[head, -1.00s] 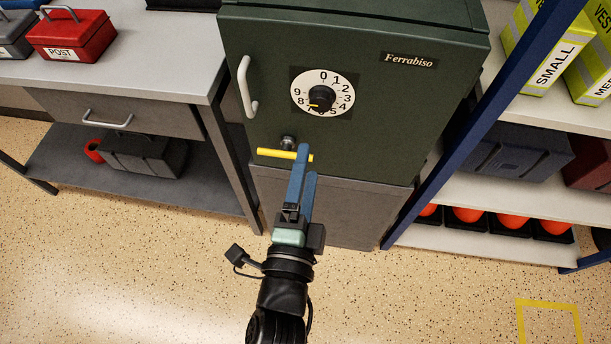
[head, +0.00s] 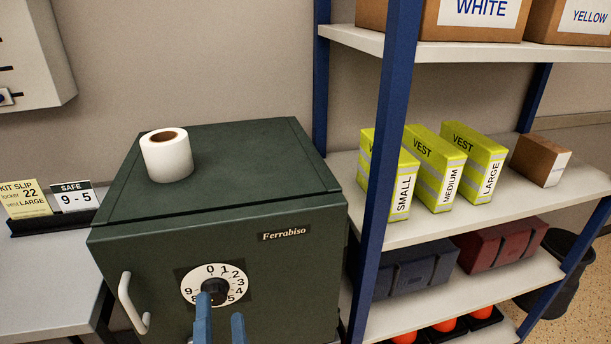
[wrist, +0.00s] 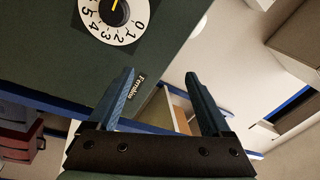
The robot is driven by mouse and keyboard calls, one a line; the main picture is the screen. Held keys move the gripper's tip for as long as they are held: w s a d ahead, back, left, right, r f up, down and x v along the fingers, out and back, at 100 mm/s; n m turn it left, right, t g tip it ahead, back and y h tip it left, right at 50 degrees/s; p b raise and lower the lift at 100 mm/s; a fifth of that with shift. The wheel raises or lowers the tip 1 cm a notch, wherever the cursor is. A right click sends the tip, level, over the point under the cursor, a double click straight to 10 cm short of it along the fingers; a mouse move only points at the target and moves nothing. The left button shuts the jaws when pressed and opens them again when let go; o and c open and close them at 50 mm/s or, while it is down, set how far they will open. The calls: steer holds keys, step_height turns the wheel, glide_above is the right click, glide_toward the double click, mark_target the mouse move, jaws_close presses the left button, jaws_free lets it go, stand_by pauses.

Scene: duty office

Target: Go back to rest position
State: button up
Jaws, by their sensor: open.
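My gripper (head: 220,306) is at the bottom of the head view, in front of the green safe (head: 270,265). Its two blue fingers overlap the lower part of the white numbered dial (head: 236,274) in the picture. In the wrist view the gripper (wrist: 160,76) has its fingers wide apart with nothing between them. The dial (wrist: 137,30) and the safe's front show beyond the fingers there. The safe door is shut, with a pale handle (head: 128,305) at its left. The rest of my arm is out of the head view.
A white paper roll (head: 167,160) stands on the safe. A blue-framed shelf (head: 455,215) at right holds vest boxes, a brown box and dark cases. A desk (head: 50,290) with a kit slip and a "SAFE 9-5" card is at left.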

steer(key=w+d+r+n+t, duration=0.2)
steer(key=d+r+n, duration=0.1)
steer(key=r, duration=0.9)
steer(key=w+d+r+n+t, duration=0.1)
steer(key=d+r+n+t, duration=0.2)
steer(key=r, duration=0.9)
steer(key=s+d+r+n+t+h, duration=0.2)
steer(key=s+d+r+h, duration=0.1)
steer(key=r, duration=0.5)
steer(key=s+d+r+n+t+h, duration=0.1)
steer(key=s+d+r+n+h, duration=0.2)
steer(key=r, duration=0.6)
step_height(320, 180, up, 12)
steer(key=m+y+p, duration=0.1)
steer(key=p, duration=1.1)
steer(key=shift+s+a+p, duration=0.2)
steer(key=shift+a+p, duration=0.15)
steer(key=shift+p, duration=0.05)
